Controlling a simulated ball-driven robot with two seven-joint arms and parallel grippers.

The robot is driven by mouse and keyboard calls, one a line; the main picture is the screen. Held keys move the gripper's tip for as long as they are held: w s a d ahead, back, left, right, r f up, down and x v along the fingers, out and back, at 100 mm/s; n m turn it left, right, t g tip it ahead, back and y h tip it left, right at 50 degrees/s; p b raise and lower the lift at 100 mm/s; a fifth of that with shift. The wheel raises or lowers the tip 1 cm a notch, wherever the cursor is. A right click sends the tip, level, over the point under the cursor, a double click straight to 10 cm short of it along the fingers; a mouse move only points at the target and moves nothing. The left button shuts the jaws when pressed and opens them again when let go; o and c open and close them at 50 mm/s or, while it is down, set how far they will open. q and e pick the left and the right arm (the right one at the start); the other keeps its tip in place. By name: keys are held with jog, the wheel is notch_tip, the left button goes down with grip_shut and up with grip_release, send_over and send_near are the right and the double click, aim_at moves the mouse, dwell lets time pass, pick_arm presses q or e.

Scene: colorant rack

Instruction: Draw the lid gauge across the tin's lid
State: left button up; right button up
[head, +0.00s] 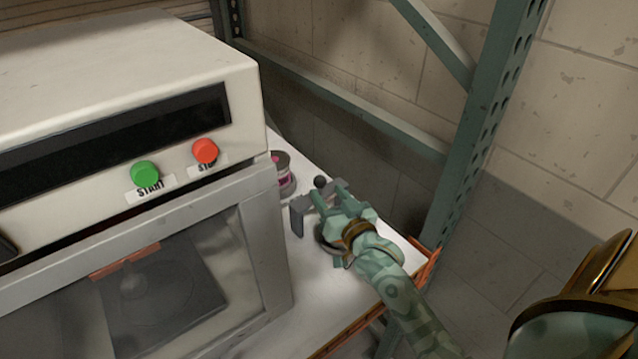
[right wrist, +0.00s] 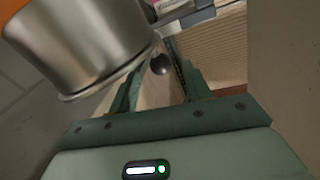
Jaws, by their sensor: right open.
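The tin (head: 285,175), with a pink band and a dark grey top, stands on the white shelf beside the machine, partly hidden by its corner. The lid gauge (head: 298,217) is a grey bracket with a black ball knob (head: 320,182), just right of the tin. My right gripper (head: 330,194) is open at the gauge. In the right wrist view its two fingers (right wrist: 160,76) stand apart, with the knob (right wrist: 160,64) showing between and beyond them; contact cannot be told. The gauge's grey bar (right wrist: 195,19) and a bit of pink show behind. My left gripper is out of view.
A white machine (head: 120,75) with green and red buttons fills the left. Green rack beams (head: 350,105) run behind the white shelf (head: 320,290). A large metallic cylinder (right wrist: 80,45) fills the upper left of the right wrist view. The shelf front looks clear.

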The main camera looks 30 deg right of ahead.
aim_at(323, 186)
jog(key=w, duration=0.5)
jog(key=shift+w+d+b, duration=0.1)
jog(key=shift+d+b, duration=0.2)
jog(key=shift+c, duration=0.3)
grip_shut()
jog(key=shift+s+r+p, duration=0.1)
jog(key=shift+s+p, duration=0.25)
jog(key=s+p, duration=0.2)
jog(key=s, duration=0.1)
jog(key=s+p, duration=0.2)
jog(key=s, duration=0.2)
jog(key=s+d+p, duration=0.1)
jog(key=s+p, duration=0.1)
jog(key=s, duration=0.1)
jog(key=shift+s+r+p, duration=0.1)
jog(key=shift+s+p, duration=0.3)
jog(key=shift+s, duration=0.2)
jog(key=shift+o, duration=0.3)
grip_release()
